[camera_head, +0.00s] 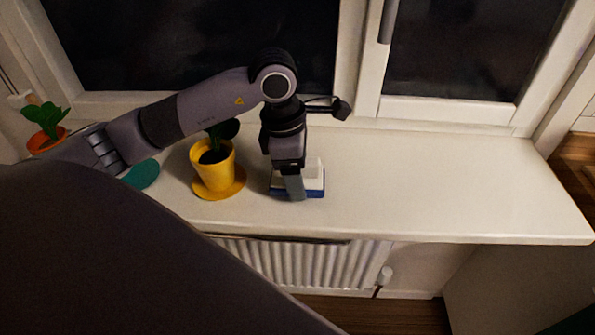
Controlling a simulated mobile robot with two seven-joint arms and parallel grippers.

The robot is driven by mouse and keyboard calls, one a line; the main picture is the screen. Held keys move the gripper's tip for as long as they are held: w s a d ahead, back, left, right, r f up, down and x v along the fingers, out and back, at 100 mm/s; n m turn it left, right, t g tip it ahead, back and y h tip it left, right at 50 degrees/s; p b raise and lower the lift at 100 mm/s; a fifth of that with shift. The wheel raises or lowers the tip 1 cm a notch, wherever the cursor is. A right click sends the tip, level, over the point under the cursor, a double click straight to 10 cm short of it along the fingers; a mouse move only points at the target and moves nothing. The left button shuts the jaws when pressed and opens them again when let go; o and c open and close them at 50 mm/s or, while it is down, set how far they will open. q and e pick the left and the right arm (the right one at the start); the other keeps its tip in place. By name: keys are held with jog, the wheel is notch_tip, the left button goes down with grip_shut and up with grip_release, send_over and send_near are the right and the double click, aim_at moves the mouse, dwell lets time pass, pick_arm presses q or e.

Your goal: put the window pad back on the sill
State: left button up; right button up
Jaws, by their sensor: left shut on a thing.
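The window pad (314,185), a small block with a white upper part and a blue lower edge, is at the middle of the white window sill (430,190). My left gripper (294,188) points down over the pad and is shut on it, hiding its left part. The pad is at or very close to the sill surface; I cannot tell if it touches. My right gripper is not in view.
A yellow pot (214,170) with a plant stands on a yellow saucer just left of my left gripper. A teal item (141,175) and an orange pot (46,140) are further left. The sill's right half is clear. A radiator (305,262) is below.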

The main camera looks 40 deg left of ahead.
pick_arm(q)
jog(key=shift+f, duration=0.2)
jog(key=shift+f, duration=0.15)
jog(key=o, duration=1.4)
jog(key=r, duration=0.4)
jog(key=a+r, duration=0.1)
jog(key=r, duration=0.3)
jog(key=s+r+b, duration=0.1)
jog(key=r, duration=0.3)
jog(key=shift+a+r, duration=0.1)
jog(key=shift+a, duration=0.25)
